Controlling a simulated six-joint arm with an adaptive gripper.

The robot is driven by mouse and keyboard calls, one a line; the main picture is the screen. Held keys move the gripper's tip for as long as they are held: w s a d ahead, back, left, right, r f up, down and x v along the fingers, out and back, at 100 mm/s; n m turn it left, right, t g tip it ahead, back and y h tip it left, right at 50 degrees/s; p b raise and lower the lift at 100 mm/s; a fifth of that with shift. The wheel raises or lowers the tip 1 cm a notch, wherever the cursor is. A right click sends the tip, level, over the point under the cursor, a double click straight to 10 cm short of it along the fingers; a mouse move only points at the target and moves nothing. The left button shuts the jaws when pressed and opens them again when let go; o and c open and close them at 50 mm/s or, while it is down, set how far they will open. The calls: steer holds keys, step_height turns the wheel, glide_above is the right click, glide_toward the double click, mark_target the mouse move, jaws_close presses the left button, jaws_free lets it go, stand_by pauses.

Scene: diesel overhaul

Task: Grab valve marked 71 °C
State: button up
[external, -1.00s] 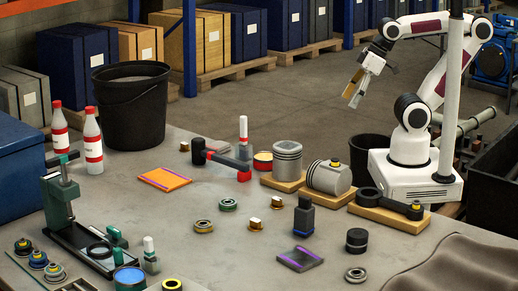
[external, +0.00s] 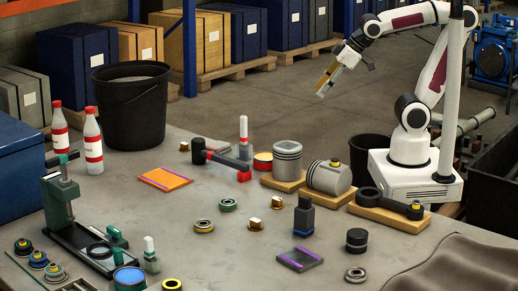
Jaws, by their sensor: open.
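No marking reading 71 °C is legible, so I cannot tell which part is the valve so marked. Several small round parts with coloured rings stand at the lower left, among them a blue-ringed one (external: 38,259). Small brass-coloured pieces lie mid-table, one with a pale top (external: 256,224) and another (external: 277,202) just behind it. My gripper (external: 322,89) is open and empty, in the air beyond the table's far edge, well away from these parts.
Pistons stand on wooden blocks, one upright (external: 288,160) and one lying (external: 328,177). A red-and-black hammer (external: 222,160), a dark blue upright part (external: 304,217), a black bucket (external: 131,105) and a green press (external: 62,200) also occupy the table. Bare surface lies between them.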

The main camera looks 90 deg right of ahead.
steer(key=w+d+t, duration=0.1)
steer(key=w+d, duration=0.3)
steer(key=w, duration=0.5)
steer(key=w+d+f+n+t+h, duration=0.1)
steer(key=w+d+t, duration=0.15)
steer(key=w, duration=0.65)
steer(key=w+d+t, duration=0.1)
steer(key=w+d, duration=0.4)
steer(key=w, duration=0.4)
steer(key=w+d+f+n+y, duration=0.2)
steer(key=w+f+y, duration=0.1)
steer(key=w+f, duration=0.55)
steer(key=n+t+y, duration=0.1)
steer(key=y, duration=0.2)
glide_toward(189, 149)
steer(key=w+r, duration=0.1)
steer(key=w+d+r, duration=0.1)
steer(key=shift+r, duration=0.25)
steer(key=shift+a+f+y, duration=0.15)
steer(key=shift+f+y, duration=0.35)
steer(key=shift+f, duration=0.45)
steer(key=shift+x, duration=1.25)
steer(key=shift+w, duration=0.1)
steer(key=shift+x, duration=2.55)
